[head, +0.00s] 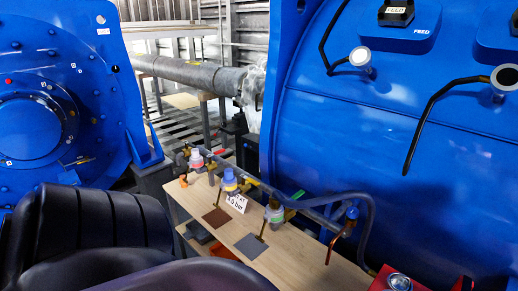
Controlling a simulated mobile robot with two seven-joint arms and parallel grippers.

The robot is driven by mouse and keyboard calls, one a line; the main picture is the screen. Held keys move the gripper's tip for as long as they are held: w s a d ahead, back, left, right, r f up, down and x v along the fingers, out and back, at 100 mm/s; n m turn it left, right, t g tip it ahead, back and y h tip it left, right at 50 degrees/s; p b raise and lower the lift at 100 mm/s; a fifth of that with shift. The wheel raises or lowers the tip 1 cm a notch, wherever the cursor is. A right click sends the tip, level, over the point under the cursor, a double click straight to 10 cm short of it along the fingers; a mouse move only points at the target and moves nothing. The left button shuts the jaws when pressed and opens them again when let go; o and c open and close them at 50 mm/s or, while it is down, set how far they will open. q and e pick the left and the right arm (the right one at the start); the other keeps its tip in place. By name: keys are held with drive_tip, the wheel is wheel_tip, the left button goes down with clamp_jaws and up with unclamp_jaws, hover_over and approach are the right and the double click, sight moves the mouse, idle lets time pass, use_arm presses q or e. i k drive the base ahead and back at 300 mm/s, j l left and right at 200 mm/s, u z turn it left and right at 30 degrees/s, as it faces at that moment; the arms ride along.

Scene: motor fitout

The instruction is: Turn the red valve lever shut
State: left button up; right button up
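A pipe manifold with several valves runs along the wooden bench (290,252). At its right end a reddish-copper lever (335,246) hangs slanting down below a blue-topped fitting (352,213). At its left end a small orange-red handle (183,181) sits near a red-banded cap (196,158). I cannot tell for certain which of the two is the red valve lever. Neither gripper shows in the head view, and nothing is seen touching the valves.
A blue-capped unit (229,180) and a pale-capped unit (273,212) stand along the manifold, with a pressure sign (236,202) between them. A big blue housing (400,130) rises behind. A red box (408,280) is at the lower right.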

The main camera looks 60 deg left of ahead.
sight(222, 151)
drive_tip(key=u, duration=1)
drive_tip(key=j+u, duration=0.1)
drive_tip(key=u, duration=0.25)
drive_tip(key=j+u, duration=0.1)
drive_tip(key=u, duration=0.3)
drive_tip(key=i+j+u, duration=0.1)
drive_tip(key=u, duration=0.25)
drive_tip(key=i+j, duration=0.25)
drive_tip(key=j, duration=0.2)
